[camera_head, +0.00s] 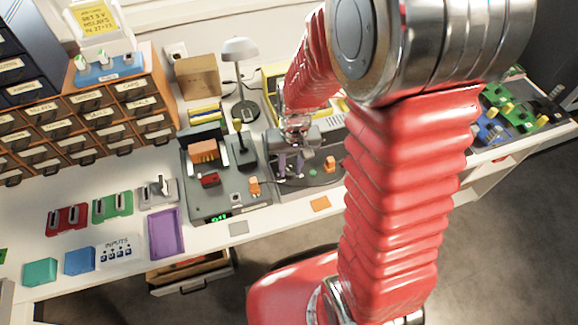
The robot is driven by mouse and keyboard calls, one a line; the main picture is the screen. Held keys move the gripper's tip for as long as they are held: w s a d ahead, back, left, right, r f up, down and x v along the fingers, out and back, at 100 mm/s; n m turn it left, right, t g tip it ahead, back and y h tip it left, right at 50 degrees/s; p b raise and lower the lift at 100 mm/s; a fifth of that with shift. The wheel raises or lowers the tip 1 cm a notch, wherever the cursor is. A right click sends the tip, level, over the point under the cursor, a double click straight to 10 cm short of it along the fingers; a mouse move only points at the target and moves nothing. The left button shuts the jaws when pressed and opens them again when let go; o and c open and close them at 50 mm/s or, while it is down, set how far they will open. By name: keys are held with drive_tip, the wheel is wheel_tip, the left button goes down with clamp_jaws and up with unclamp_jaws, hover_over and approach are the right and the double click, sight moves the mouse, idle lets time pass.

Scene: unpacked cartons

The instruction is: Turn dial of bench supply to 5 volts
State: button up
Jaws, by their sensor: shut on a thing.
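A grey bench unit (214,195) stands mid-bench with a green lit readout (217,218) on its front edge; the digits are too small to read surely. A darker unit (315,178) adjoins it on the right. My gripper (290,172) points down over this darker unit, its fingers close together at the top surface. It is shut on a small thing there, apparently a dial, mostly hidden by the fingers. An orange knob (254,186) is left of my gripper, and another orange knob (330,165) is to its right.
A yellow note (95,20) stands on the drawer cabinet at the left. A grey lamp (240,50) and a cardboard box (198,77) are behind. A purple tray (166,234) lies left of the units. An open drawer (190,272) juts out below the bench.

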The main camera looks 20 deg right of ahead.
sight(293, 170)
drive_tip(key=shift+s, duration=0.2)
idle(0.3)
drive_tip(key=o, duration=1)
drive_tip(key=shift+w, duration=0.1)
drive_tip(key=shift+o, duration=0.2)
wheel_tip(293, 170, up, 14)
drive_tip(key=shift+d+f, duration=0.15)
drive_tip(key=shift+d, duration=0.2)
drive_tip(key=shift+f, duration=0.1)
